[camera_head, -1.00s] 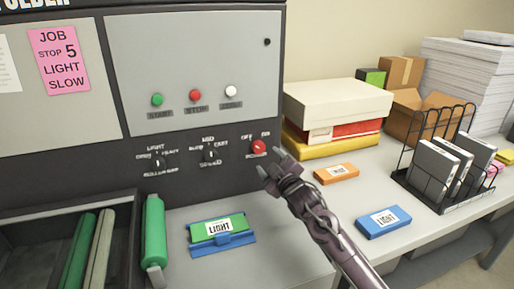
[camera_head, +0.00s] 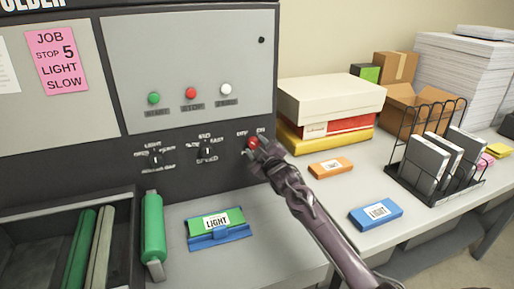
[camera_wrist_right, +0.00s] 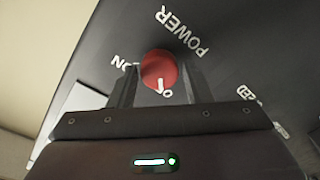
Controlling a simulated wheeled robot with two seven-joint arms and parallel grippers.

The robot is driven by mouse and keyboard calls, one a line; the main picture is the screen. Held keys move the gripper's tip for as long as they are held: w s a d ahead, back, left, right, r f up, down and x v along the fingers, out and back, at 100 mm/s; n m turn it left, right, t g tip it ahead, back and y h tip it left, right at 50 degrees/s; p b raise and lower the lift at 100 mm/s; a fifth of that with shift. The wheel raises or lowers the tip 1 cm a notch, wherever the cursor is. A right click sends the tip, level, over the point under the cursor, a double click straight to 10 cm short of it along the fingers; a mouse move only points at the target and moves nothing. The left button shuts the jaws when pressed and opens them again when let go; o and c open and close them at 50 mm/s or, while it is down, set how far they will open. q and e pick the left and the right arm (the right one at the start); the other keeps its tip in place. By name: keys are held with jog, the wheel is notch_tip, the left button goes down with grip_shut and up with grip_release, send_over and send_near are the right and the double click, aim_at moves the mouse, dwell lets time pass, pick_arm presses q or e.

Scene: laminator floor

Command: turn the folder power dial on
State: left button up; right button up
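The red folder power dial (camera_head: 253,142) is on the dark lower panel of the machine. My right gripper (camera_head: 256,146) is at it, with one finger on either side. In the right wrist view the dial (camera_wrist_right: 158,68) sits between the two fingers (camera_wrist_right: 159,85), which look open around it; any contact is hard to tell. The dial's white mark points down in that view, toward a partly hidden label that begins with O. The ON label (camera_wrist_right: 121,62) is to the left, partly covered by a finger. My left gripper is not in view.
Two black dials (camera_head: 206,149) are left of the power dial, with green, red and white buttons (camera_head: 191,93) above. A green and blue LIGHT cartridge (camera_head: 217,233) lies on the table below. Orange (camera_head: 331,168) and blue (camera_head: 376,214) blocks lie right of my arm.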

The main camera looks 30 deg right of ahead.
jog(key=c, duration=0.6)
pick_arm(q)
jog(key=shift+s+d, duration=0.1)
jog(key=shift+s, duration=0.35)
pick_arm(e)
jog(key=shift+m, duration=0.3)
jog(key=m, duration=0.3)
jog(key=shift+m+p, duration=0.4)
jog(key=m, duration=0.4)
jog(key=shift+m+p, duration=0.4)
jog(key=m+p, duration=0.1)
jog(key=m, duration=0.3)
jog(key=shift+m+t, duration=0.3)
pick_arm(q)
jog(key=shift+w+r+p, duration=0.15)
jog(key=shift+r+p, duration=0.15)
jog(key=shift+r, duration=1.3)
pick_arm(e)
jog(key=shift+f+m+h, duration=0.1)
jog(key=shift+m+h, duration=0.3)
jog(key=shift+m, duration=1.9)
